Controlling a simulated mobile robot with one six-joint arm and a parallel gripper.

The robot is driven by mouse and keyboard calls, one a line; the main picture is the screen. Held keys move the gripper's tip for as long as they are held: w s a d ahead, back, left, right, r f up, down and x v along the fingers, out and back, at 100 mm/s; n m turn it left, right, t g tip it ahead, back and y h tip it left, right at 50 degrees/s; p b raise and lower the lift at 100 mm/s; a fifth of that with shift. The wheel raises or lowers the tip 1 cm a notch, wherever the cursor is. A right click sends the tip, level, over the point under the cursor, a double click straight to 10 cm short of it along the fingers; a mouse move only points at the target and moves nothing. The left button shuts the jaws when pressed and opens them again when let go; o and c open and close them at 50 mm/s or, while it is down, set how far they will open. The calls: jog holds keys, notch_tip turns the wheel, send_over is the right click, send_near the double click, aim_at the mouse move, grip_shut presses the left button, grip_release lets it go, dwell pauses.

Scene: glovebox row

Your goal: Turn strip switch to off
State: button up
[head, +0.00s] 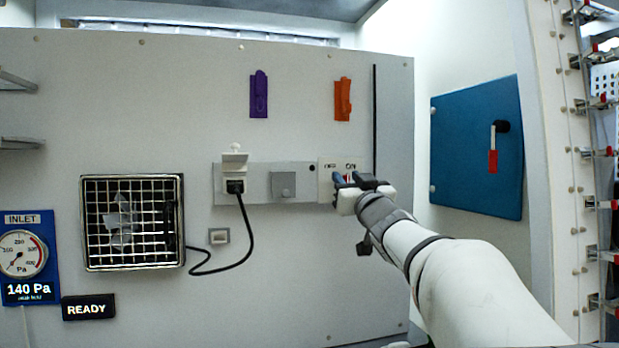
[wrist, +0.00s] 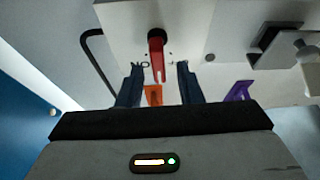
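The strip switch is on a pale plate (head: 326,188) at the right end of the grey wall strip, with OFF marked on the left and ON on the right. In the head view my gripper covers most of it. In the wrist view, which is upside down, its red lever (wrist: 156,50) projects toward me. My gripper (head: 347,181) is open in front of the plate. In the wrist view its two dark fingers stand either side of the lever's end, with a visible gap on each side. I cannot tell which mark the lever points to.
The strip (head: 258,183) also carries a socket with a black plug (head: 235,187) and a grey square cover (head: 284,185). Purple (head: 259,94) and orange (head: 343,99) holders hang above. A blue door (head: 477,150) with a red handle is to the right.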

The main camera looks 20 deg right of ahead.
jog(key=shift+x, duration=0.8)
jog(key=shift+c, duration=0.5)
